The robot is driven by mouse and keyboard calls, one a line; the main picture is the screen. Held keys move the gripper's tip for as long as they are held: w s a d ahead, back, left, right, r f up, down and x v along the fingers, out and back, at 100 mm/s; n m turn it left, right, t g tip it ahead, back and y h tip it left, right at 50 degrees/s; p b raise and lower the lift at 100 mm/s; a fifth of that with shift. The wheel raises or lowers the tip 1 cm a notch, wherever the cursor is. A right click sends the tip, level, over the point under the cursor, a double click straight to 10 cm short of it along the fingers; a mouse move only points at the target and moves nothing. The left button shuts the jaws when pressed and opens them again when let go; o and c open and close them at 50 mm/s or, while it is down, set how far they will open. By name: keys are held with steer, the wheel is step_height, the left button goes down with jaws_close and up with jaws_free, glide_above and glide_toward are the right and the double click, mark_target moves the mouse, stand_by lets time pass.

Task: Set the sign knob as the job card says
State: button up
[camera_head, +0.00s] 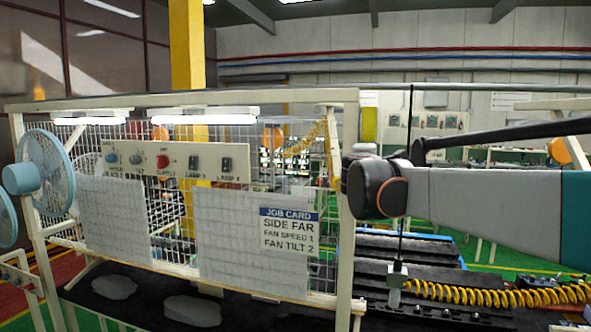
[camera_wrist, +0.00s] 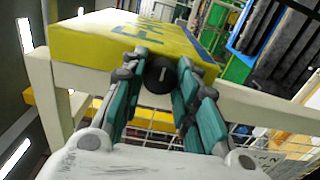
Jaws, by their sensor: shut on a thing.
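The job card (camera_head: 289,230) on the panel reads SIDE FAR, FAN SPEED 1, FAN TILT 2. In the wrist view a yellow sign box (camera_wrist: 90,42) sits on a pale frame, with partly cut-off lettering on its top. A small round black knob (camera_wrist: 158,77) with a short white mark is on its near face. The mark points roughly up and down in the picture. My gripper (camera_wrist: 162,62) has its teal fingers on either side of the knob, shut on it. In the head view my arm hides the gripper and knob.
A mesh panel carries a control strip (camera_head: 178,162) with two knobs, a red button and two lamp switches. Blue fans (camera_head: 44,162) stand at the left. A yellow coiled hose (camera_head: 490,294) lies at lower right. Pale frame posts stand close to my arm.

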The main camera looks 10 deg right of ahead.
steer(key=shift+s+a+r, duration=0.1)
steer(key=shift+s+a, duration=0.15)
steer(key=shift+s, duration=0.1)
steer(key=o, duration=1.1)
steer(key=shift+w+a, duration=0.1)
steer(key=shift+w, duration=0.05)
